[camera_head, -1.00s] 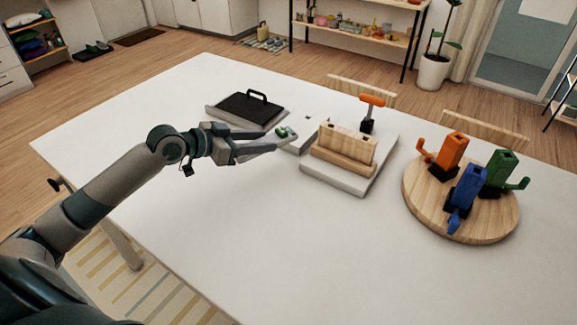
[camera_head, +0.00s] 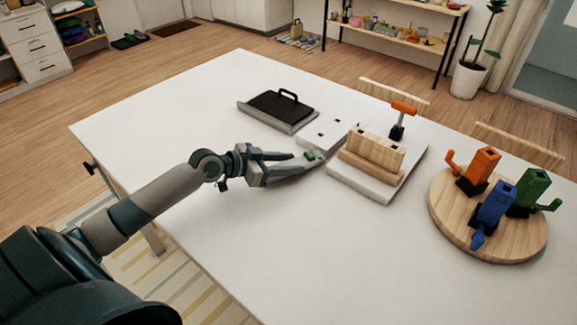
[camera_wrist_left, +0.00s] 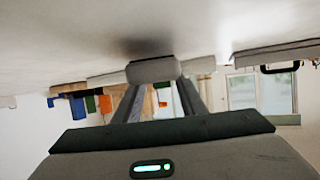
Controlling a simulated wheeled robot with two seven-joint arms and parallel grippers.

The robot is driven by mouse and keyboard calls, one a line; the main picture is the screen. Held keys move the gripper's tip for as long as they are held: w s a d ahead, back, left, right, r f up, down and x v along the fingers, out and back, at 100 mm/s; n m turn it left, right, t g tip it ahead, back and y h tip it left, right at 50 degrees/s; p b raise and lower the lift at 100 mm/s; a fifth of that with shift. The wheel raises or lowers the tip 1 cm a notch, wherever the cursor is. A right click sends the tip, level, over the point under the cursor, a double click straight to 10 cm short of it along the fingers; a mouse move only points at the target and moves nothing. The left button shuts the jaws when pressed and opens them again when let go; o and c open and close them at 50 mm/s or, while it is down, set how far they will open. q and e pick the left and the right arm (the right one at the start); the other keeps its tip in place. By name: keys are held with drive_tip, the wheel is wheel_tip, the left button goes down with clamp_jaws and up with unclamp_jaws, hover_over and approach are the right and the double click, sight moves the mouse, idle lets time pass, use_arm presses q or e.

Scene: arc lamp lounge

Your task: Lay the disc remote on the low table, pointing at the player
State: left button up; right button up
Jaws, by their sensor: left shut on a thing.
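My left gripper (camera_head: 308,162) reaches in from the left over the white table (camera_head: 240,230). I cannot make out which thing is the player. My right gripper is not in view.
A pale plate with square holes (camera_head: 333,131) lies just beyond the gripper. A black handled slab (camera_head: 280,106) is behind, a wooden block on a pale base (camera_head: 371,152) to the right. A round board (camera_head: 460,225) carries orange, blue and green pieces. The front of the table is clear.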

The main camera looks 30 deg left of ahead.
use_arm(q)
drive_tip(key=shift+f, duration=0.7)
drive_tip(key=shift+f, duration=0.1)
drive_tip(key=o, duration=1.1)
drive_tip(key=shift+o, duration=0.2)
